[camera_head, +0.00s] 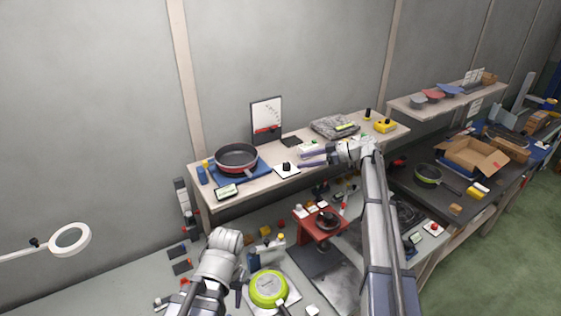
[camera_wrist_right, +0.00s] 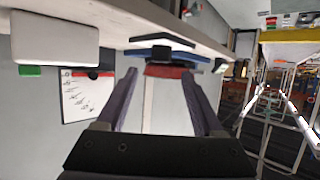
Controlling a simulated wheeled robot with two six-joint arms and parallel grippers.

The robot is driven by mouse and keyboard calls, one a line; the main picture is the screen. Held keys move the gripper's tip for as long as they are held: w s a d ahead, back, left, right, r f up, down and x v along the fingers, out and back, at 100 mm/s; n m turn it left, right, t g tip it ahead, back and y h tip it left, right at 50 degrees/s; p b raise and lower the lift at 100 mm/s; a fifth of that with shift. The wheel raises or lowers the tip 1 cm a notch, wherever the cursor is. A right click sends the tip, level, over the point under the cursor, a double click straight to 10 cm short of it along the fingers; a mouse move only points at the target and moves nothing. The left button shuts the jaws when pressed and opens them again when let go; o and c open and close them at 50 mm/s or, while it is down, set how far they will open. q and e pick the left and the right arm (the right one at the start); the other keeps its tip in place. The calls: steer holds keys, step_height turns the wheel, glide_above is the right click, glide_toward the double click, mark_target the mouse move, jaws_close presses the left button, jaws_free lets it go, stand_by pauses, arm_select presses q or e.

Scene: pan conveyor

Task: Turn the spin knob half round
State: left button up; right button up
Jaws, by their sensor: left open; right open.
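A small black knob (camera_head: 286,166) stands on a white plate (camera_head: 293,173) on the raised shelf, right of the red pan; it looks like the spin knob, though it is tiny here. My right gripper (camera_head: 303,157) is open, its dark fingers pointing left over the shelf, just right of the knob and apart from it. In the right wrist view the same gripper (camera_wrist_right: 160,76) has its fingers wide apart with nothing held; I cannot make out the knob there. My left gripper (camera_head: 243,277) is low at the front, beside the green pan (camera_head: 269,288), open.
The red pan (camera_head: 237,158) sits on a blue mat on the shelf (camera_head: 260,188). A chart board (camera_head: 267,113) stands behind. A grey stone-like slab (camera_head: 334,126) and a yellow device (camera_head: 385,126) are to the right. A red stand (camera_head: 318,232) is on the lower bench.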

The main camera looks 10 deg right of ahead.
mark_target(288, 164)
steer(key=b+x, duration=0.3)
steer(key=x, duration=0.5)
steer(key=shift+s+f, duration=0.1)
steer(key=shift+c, duration=0.2)
jaws_close()
stand_by(0.3)
